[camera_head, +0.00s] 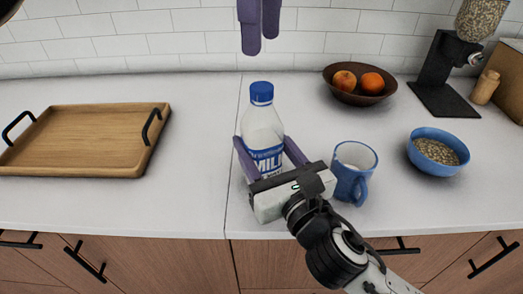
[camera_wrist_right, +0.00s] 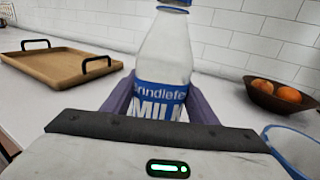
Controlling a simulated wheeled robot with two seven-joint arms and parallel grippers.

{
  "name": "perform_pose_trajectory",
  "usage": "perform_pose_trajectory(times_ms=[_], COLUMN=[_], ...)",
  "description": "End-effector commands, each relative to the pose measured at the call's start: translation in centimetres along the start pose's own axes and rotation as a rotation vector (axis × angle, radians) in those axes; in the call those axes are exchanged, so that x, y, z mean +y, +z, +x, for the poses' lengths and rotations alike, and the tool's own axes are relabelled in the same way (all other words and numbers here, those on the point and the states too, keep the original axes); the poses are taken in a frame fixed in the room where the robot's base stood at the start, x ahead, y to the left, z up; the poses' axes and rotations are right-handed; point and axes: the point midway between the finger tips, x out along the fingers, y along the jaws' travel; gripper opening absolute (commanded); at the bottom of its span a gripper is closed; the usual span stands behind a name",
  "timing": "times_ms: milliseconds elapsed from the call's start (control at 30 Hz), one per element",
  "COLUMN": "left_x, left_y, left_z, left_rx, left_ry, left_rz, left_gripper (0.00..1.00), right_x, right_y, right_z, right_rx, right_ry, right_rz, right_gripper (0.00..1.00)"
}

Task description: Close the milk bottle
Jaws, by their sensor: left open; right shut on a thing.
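The milk bottle (camera_head: 263,128) stands upright on the counter, clear with a blue and white label. A blue cap (camera_head: 261,92) sits on its top; whether it is screwed tight cannot be told. My right gripper (camera_head: 264,147) is shut on the bottle's body, one purple finger on each side. In the right wrist view the bottle (camera_wrist_right: 163,60) stands between the fingers, and its cap (camera_wrist_right: 175,3) is cut by the top edge. My left gripper (camera_head: 260,40) hangs above and behind the cap, open and empty, with its fingers pointing down.
A blue mug (camera_head: 347,185) stands close to the right of my right gripper. A blue bowl of grain (camera_head: 420,162), a brown fruit bowl (camera_head: 345,94) and a black dispenser (camera_head: 437,75) are farther right. A wooden tray (camera_head: 85,115) lies left, with free counter between.

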Motion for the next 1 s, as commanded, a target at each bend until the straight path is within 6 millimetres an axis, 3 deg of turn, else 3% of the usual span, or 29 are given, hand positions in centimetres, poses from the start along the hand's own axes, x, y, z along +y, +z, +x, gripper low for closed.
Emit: perform_pose_trajectory(times_ms=[100, 300, 767, 1000], left_x=[0.0, 0.0, 0.0, 0.0], left_y=[0.0, 0.0, 0.0, 0.1], left_z=[0.0, 0.0, 0.2, 2.6], left_rx=[0.000, 0.000, 0.000, -0.001], left_ry=[0.000, 0.000, 0.000, 0.003], left_rz=[-0.190, -0.372, -0.403, -0.400], left_gripper=[0.43, 0.43, 0.43, 0.43], right_x=[0.0, 0.0, 0.0, 0.0], right_y=[-0.1, -0.1, -0.1, -0.1], right_z=[0.0, 0.0, 0.0, 0.0], right_rx=[0.002, 0.002, 0.002, 0.002], right_ry=[0.000, 0.000, 0.000, 0.000], right_rz=[0.000, 0.000, 0.000, 0.000], right_gripper=[0.00, 0.00, 0.00, 0.00])
